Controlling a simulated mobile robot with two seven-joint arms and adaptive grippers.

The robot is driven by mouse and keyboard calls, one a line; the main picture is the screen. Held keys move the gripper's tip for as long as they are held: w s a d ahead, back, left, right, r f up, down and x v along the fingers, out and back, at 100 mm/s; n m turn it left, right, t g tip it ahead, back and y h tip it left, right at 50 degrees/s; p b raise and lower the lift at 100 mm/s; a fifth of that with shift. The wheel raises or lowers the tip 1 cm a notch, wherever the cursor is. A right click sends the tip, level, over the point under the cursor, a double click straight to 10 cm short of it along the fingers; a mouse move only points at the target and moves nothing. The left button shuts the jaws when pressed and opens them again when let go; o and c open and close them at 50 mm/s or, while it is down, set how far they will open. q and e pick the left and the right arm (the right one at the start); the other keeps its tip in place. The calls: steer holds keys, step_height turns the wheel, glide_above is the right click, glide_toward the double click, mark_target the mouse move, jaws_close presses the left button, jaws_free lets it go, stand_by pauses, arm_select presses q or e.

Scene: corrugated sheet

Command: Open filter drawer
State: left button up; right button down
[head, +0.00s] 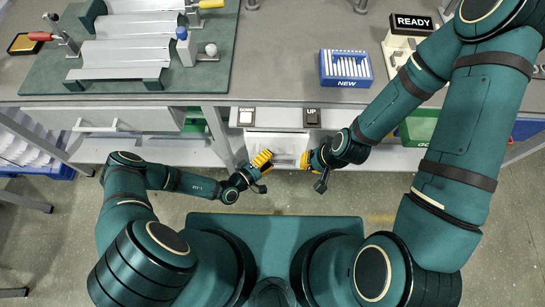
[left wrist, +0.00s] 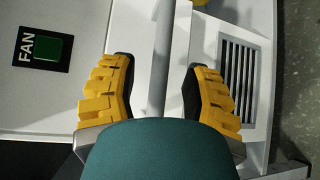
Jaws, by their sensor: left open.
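A slotted grille (left wrist: 238,78) is to the right of the bar. My right gripper (head: 306,160) is at the drawer's right side, its fingers too small to read.
A FAN switch (left wrist: 40,48) is left in the wrist view. A blue NEW box (head: 346,69) and a READY stand (head: 410,22) are on the table. A green mat (head: 222,80) bears corrugated sheets (head: 125,50).

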arm_select(q)
steer(key=shift+x, duration=1.1)
jaws_close()
